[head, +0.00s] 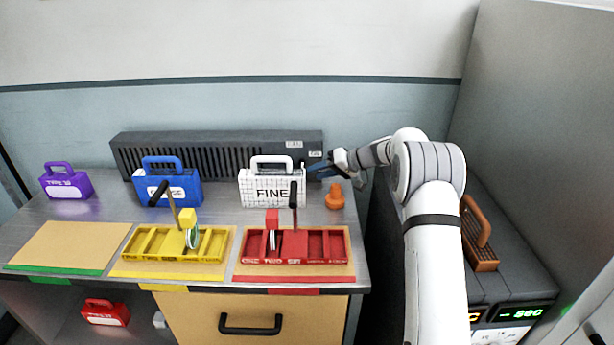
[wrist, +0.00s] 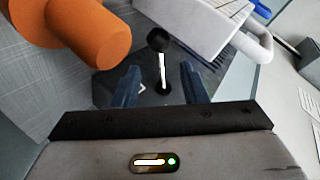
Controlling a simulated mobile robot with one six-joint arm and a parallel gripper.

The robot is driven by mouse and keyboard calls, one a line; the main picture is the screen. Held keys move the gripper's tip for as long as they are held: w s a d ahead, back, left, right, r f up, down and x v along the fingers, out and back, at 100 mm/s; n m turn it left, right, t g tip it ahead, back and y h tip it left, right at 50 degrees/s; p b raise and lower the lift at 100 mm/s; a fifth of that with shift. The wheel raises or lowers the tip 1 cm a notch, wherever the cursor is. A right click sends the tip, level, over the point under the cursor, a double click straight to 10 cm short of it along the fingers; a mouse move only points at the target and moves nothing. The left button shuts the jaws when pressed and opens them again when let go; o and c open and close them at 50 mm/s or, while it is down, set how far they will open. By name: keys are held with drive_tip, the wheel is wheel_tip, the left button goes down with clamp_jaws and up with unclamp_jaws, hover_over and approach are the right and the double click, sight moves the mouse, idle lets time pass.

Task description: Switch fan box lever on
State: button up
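The fan box (head: 215,152) is a long dark slatted box against the back wall, with small labels at its right end. In the wrist view, a lever (wrist: 162,68) with a white shaft and black knob rises from a dark surface. My gripper (wrist: 160,78) is open, with one blue finger on each side of the lever and visible gaps between. In the head view my gripper (head: 322,170) is at the fan box's right end. I cannot clearly make out the lever there.
A white FINE case (head: 272,188) and an orange knob-shaped object (head: 335,197) stand close to my gripper. A blue case (head: 168,185) and purple case (head: 66,183) stand further left. Yellow (head: 150,243) and red (head: 320,245) trays with upright levers lie in front.

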drive_tip(key=x, duration=0.5)
drive_tip(key=shift+a+f+p, duration=0.1)
drive_tip(key=shift+p, duration=0.2)
clamp_jaws()
drive_tip(key=shift+f, duration=0.15)
